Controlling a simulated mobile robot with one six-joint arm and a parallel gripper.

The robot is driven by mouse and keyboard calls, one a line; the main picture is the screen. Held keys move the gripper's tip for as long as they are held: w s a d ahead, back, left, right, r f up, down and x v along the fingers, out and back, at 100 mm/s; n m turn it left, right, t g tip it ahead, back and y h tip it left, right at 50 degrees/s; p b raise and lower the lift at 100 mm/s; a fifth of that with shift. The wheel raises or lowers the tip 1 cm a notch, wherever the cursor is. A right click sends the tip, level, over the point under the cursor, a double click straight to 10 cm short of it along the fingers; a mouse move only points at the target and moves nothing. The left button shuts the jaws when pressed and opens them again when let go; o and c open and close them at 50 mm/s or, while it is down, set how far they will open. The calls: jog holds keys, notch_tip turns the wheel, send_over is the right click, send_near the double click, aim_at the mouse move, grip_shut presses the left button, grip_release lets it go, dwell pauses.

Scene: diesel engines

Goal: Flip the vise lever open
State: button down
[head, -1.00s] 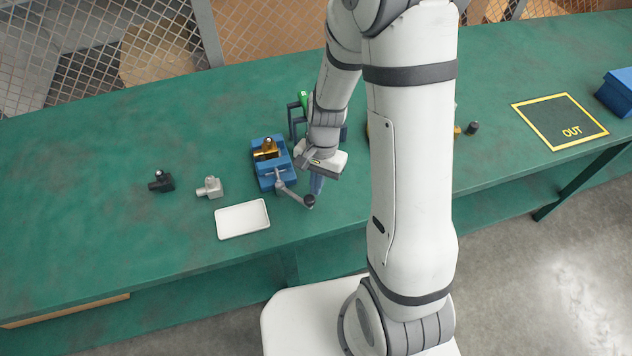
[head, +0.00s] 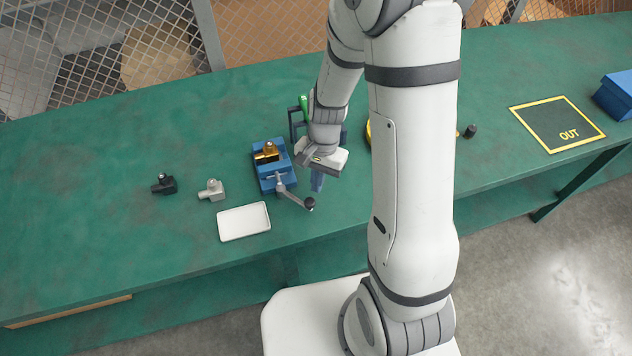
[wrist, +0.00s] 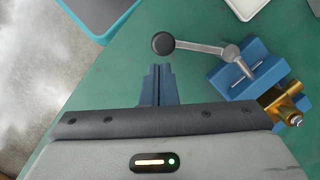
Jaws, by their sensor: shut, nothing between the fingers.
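The blue vise (head: 272,166) stands on the green bench with a brass fitting (head: 267,151) in it. Its grey lever (head: 294,196) sticks out toward the front right and ends in a dark round knob (head: 309,204). In the wrist view the vise (wrist: 250,72) is at the right, and the lever (wrist: 205,47) reaches left to its black knob (wrist: 163,43). My gripper (head: 317,187) is just right of the vise, near the knob. In the wrist view its blue fingers (wrist: 158,72) are together and empty, just short of the knob. No contact with the lever shows.
A white tray (head: 244,222), a grey fitting (head: 211,190) and a black fitting (head: 164,184) lie left of the vise. A dark stand with a green-topped item (head: 305,104) is behind my gripper. The OUT mat (head: 558,124) and a blue box (head: 615,95) are far right.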

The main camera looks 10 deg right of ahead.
jog(key=p+v, duration=0.5)
jog(key=v, duration=0.3)
jog(key=shift+d, duration=0.15)
jog(key=s+d+r+n+t, duration=0.1)
jog(key=s+r+n, duration=0.1)
jog(key=r, duration=0.4)
jog(key=s+d+r+n+t+h, duration=0.1)
jog(key=s+d+r+n+t, duration=0.1)
jog(key=s+r, duration=0.3)
jog(key=s+d+r+n+t, duration=0.1)
jog(key=s+r+n+t, duration=0.1)
jog(key=r, duration=0.7)
jog(key=shift+s+d+r+n, duration=0.2)
jog(key=shift+s+d+n, duration=0.25)
jog(key=shift+s, duration=0.7)
